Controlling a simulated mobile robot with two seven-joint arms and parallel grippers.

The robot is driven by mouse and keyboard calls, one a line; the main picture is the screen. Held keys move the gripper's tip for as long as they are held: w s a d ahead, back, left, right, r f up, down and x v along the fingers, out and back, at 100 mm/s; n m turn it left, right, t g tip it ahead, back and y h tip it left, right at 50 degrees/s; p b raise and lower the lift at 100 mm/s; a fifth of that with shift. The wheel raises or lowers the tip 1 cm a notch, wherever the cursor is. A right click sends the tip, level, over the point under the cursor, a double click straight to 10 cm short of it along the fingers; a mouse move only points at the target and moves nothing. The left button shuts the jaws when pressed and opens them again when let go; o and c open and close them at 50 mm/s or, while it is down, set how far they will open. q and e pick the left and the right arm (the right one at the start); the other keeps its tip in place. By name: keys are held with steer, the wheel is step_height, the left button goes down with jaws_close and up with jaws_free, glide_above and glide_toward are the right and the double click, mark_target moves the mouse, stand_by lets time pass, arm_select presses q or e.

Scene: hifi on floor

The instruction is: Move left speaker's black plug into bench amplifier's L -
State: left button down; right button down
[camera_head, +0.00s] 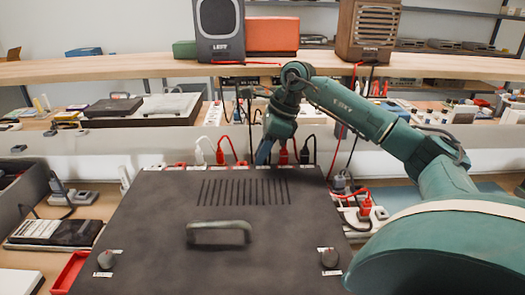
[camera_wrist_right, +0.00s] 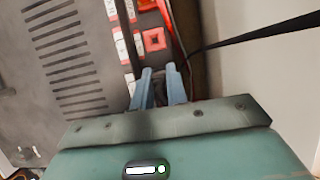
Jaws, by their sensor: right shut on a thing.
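The left speaker (camera_head: 218,32), grey and labelled LEFT, stands on the raised shelf. The large dark box with a handle, which looks like the bench amplifier (camera_head: 160,235), lies in front; its terminals line the far edge. My right gripper (camera_head: 264,153) points down at that edge, left of a red plug (camera_head: 283,156) and a black plug (camera_head: 305,156). In the wrist view its blue fingers (camera_wrist_right: 161,88) are shut on a small dark thing, apparently the black plug (camera_wrist_right: 159,76), mostly hidden between them. A red square terminal (camera_wrist_right: 154,38) is just beyond the fingertips. My left gripper is not in view.
A black cable (camera_wrist_right: 245,38) runs from the right toward the fingers. White (camera_head: 199,156) and red (camera_head: 220,156) plugs stand farther left on the far edge. A wooden speaker (camera_head: 368,30) stands on the shelf. A red tray (camera_head: 70,272) lies at the left.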

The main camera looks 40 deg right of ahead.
steer(key=c, duration=1.3)
jaws_free()
